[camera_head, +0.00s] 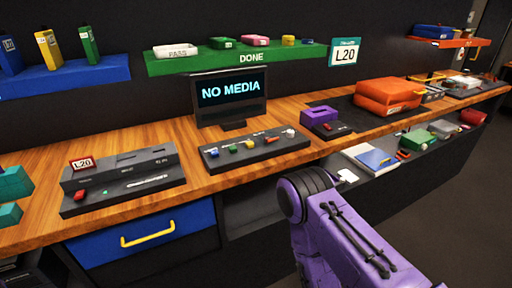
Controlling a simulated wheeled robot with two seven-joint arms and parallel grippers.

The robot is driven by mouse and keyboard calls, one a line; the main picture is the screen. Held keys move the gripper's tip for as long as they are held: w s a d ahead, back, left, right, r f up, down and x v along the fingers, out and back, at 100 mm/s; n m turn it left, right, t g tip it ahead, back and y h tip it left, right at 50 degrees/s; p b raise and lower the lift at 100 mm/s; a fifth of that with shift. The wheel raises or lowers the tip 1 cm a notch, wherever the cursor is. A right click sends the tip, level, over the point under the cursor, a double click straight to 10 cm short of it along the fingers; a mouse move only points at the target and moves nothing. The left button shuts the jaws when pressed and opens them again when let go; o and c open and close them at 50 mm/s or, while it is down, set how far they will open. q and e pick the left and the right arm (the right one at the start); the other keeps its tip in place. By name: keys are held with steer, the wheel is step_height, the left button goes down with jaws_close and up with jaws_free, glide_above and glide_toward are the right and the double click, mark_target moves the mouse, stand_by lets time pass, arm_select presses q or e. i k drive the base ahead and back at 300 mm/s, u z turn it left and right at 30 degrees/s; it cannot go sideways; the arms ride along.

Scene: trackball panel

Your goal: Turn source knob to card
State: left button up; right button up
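A dark control panel (255,148) with several small coloured controls lies on the wooden bench in front of the monitor. The monitor (228,95) reads "NO MEDIA". At the left, a grey slotted device (125,165) carries a red-framed "L20" tag and a small red control (80,194) on its front. I cannot tell which control is the source knob, or its setting; the labels are too small. No memory card is clearly identifiable. A purple arm of mine comes in from the bottom right, in front of the bench. Neither gripper shows.
A purple block (320,114) on a dark base and orange cases (390,93) sit to the right. A green "DONE" shelf (240,54) and a blue shelf (65,76) hang above. A blue drawer (145,236) is shut below. Bare wood lies between the devices.

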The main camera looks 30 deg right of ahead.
mark_target(290, 133)
steer(key=z, duration=0.55)
steer(key=k, duration=0.75)
steer(key=z, duration=0.7)
steer(key=k, duration=0.4)
steer(key=z, duration=0.95)
steer(key=i, duration=1.05)
steer(key=u, duration=0.85)
steer(key=i, duration=0.7)
steer(key=u, duration=0.85)
